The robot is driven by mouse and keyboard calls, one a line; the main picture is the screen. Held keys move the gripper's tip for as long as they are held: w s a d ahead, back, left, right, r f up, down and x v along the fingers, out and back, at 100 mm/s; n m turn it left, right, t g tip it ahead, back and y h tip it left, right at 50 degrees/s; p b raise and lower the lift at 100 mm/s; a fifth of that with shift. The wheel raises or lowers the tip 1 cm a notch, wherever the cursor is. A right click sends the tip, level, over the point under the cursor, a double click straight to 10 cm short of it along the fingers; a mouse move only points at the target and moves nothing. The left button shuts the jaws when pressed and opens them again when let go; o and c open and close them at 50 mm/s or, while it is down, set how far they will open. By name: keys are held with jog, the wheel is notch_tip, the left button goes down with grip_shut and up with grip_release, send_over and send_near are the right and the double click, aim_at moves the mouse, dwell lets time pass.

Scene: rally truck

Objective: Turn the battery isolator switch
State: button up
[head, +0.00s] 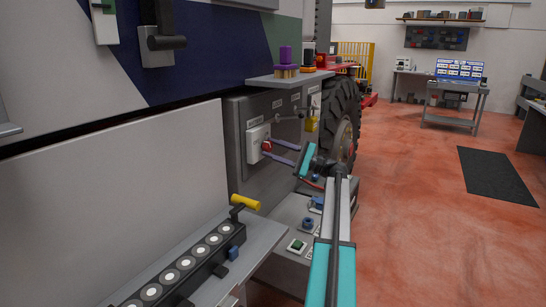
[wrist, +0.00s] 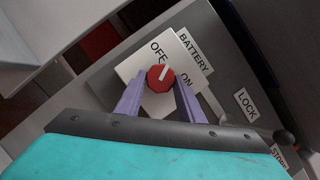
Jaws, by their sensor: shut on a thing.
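The battery isolator switch is a red round knob (wrist: 160,78) on a white plate (wrist: 131,67) labelled BATTERY, OFF and ON. In the wrist view its white pointer mark slants up and right, between the OFF and ON labels. In the head view the knob (head: 266,146) and plate (head: 254,139) are on the grey side panel of the truck. My gripper (head: 270,148) reaches in from the right with its two purple fingers shut on the knob. In the wrist view the fingers (wrist: 158,84) are on either side of it. The fingertips partly cover the plate.
A LOCK label (wrist: 246,105) and a dark ball-ended lever (wrist: 284,137) are right of the switch. A grey shelf (head: 268,79) juts out above. A ledge with a row of round sockets (head: 187,263) and a yellow handle (head: 245,202) is below. Open floor (head: 430,220) lies right.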

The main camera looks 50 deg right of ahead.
jog(key=n+g+b, duration=0.1)
jog(key=n, duration=0.2)
jog(key=n+g+b, duration=0.1)
jog(key=n, duration=0.2)
jog(key=shift+d+r+n, duration=0.15)
jog(key=shift+r+n, duration=0.05)
jog(key=shift+n, duration=0.1)
jog(key=shift+g, duration=0.3)
jog(key=o, duration=1.1)
jog(key=shift+c, duration=0.2)
jog(key=b+v, duration=0.1)
jog(key=v, duration=1.2)
jog(key=shift+s+d, duration=0.3)
jog(key=shift+f, duration=0.2)
